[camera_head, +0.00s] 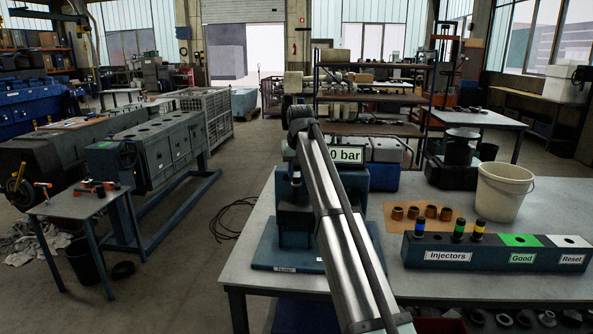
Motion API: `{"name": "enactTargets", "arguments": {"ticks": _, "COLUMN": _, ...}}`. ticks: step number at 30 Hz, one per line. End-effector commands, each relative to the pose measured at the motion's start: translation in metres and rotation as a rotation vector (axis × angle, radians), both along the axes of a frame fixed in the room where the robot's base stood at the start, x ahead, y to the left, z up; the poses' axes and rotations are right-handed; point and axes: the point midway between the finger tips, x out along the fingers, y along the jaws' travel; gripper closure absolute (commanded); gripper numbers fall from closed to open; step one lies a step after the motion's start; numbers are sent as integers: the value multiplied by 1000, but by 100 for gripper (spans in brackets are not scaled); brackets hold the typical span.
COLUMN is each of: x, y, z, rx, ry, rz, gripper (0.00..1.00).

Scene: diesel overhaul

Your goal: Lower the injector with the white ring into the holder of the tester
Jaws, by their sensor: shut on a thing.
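The tester (300,222) is a dark blue-grey block on a blue base plate (290,257) with a small label, at the left part of the workbench. Its display (347,155) shows "0 bar", partly covered by my arm. A small dark upright part (296,180) shows at the left edge of my arm above the block; I cannot tell whether it is an injector or part of the tester. My gripper is hidden behind my arm. No white-ringed injector can be made out. The rack (490,262) holds injectors with blue (420,228), green (459,228) and yellow (477,230) rings.
The rack's right end has a green "Good" area (519,240) and a white "Reset" area (569,242). Several bronze rings lie on an orange-brown mat (450,222). A cream bucket (502,190) stands behind the rack. The bench (385,205) is bare between tester and mat.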

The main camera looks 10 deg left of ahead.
Motion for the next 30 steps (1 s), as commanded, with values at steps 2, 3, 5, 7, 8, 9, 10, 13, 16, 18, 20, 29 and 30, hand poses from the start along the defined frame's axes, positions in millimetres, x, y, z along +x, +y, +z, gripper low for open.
{"name": "enactTargets", "arguments": {"ticks": 2, "x": 0, "y": 0, "z": -1, "rx": 0, "ry": -1, "rz": 0, "gripper": 100}}
{"name": "enactTargets", "arguments": {"ticks": 3, "x": 0, "y": 0, "z": -2, "rx": 0, "ry": 0, "rz": 0, "gripper": 100}}
{"name": "enactTargets", "arguments": {"ticks": 5, "x": 0, "y": 0, "z": -4, "rx": 0, "ry": 0, "rz": 0, "gripper": 100}}
{"name": "enactTargets", "arguments": {"ticks": 7, "x": 0, "y": 0, "z": -6, "rx": 0, "ry": 0, "rz": 0, "gripper": 100}}
{"name": "enactTargets", "arguments": {"ticks": 8, "x": 0, "y": 0, "z": -7, "rx": 0, "ry": 0, "rz": 0, "gripper": 100}}
{"name": "enactTargets", "arguments": {"ticks": 9, "x": 0, "y": 0, "z": -8, "rx": 0, "ry": 0, "rz": 0, "gripper": 100}}
{"name": "enactTargets", "arguments": {"ticks": 10, "x": 0, "y": 0, "z": -9, "rx": 0, "ry": 0, "rz": 0, "gripper": 100}}
{"name": "enactTargets", "arguments": {"ticks": 13, "x": 0, "y": 0, "z": -11, "rx": 0, "ry": 0, "rz": 0, "gripper": 100}}
{"name": "enactTargets", "arguments": {"ticks": 16, "x": 0, "y": 0, "z": -14, "rx": 0, "ry": -1, "rz": 0, "gripper": 100}}
{"name": "enactTargets", "arguments": {"ticks": 18, "x": 0, "y": 0, "z": -16, "rx": 0, "ry": -1, "rz": 0, "gripper": 100}}
{"name": "enactTargets", "arguments": {"ticks": 20, "x": 0, "y": 0, "z": -18, "rx": 0, "ry": -1, "rz": 0, "gripper": 100}}
{"name": "enactTargets", "arguments": {"ticks": 29, "x": 0, "y": 0, "z": -26, "rx": 0, "ry": -1, "rz": 0, "gripper": 100}}
{"name": "enactTargets", "arguments": {"ticks": 30, "x": 0, "y": 0, "z": -27, "rx": 0, "ry": -1, "rz": 0, "gripper": 100}}
